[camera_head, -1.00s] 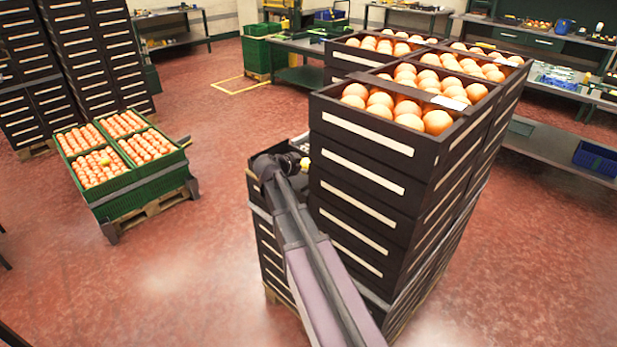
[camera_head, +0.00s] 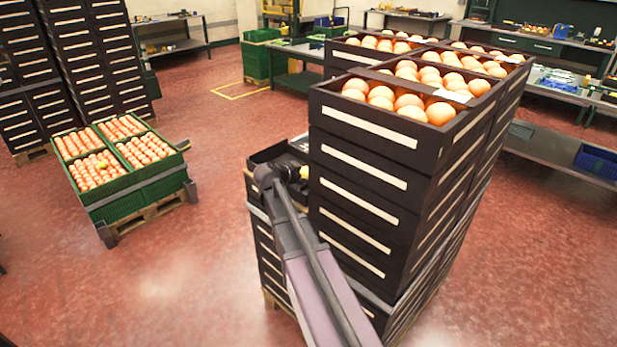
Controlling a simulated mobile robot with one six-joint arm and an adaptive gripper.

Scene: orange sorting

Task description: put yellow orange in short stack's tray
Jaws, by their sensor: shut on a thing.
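My gripper (camera_head: 298,171) is shut on a yellow orange (camera_head: 304,173), small in the view. It holds the orange at the top tray (camera_head: 262,155) of the short black stack, close to the tall stack's side wall. Whether the orange touches the tray floor I cannot tell. My arm and the tall stack hide much of the tray's inside. Another yellowish fruit (camera_head: 102,164) lies among the oranges in the green crates (camera_head: 140,185) at left.
The tall black stack (camera_head: 365,170) stands right beside the short one, its top trays full of oranges. Tall black stacks (camera_head: 75,60) stand at the back left. Green crates sit on a pallet at left. The red floor between is clear.

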